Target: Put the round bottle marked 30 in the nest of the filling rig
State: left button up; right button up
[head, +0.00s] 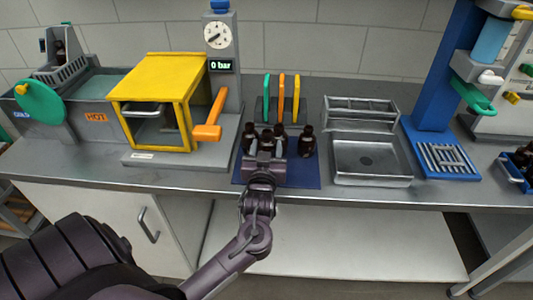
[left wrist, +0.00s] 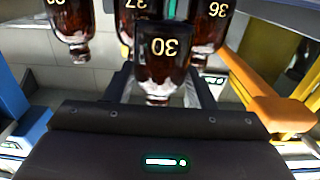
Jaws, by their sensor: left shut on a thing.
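The amber bottle marked 30 (left wrist: 165,62) stands out in the left wrist view, between the fingers of my left gripper (left wrist: 163,92). In the head view my left gripper (head: 265,158) is at the front of a small bottle group on a dark blue mat (head: 300,180), and it partly hides that group. The gripper is shut on the bottle marked 30. I cannot tell whether the bottle is off the mat. A blue stand (head: 432,75) with a blue cylinder, green handle and blue slatted base (head: 448,160) at the right may be the filling rig; its nest is not clear. My right gripper is not in view.
Bottles marked 36 (left wrist: 208,30) and 37 (left wrist: 128,20) are close to the held one. Another bottle (head: 306,141) stands apart to the right. A metal tray (head: 372,180) lies between mat and blue stand. A yellow frame (head: 165,75) with an orange lever (head: 210,118) stands left.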

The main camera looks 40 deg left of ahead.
pick_arm(q)
jog(key=shift+f, duration=1.1)
jog(key=shift+f, duration=0.1)
jog(key=o, duration=1)
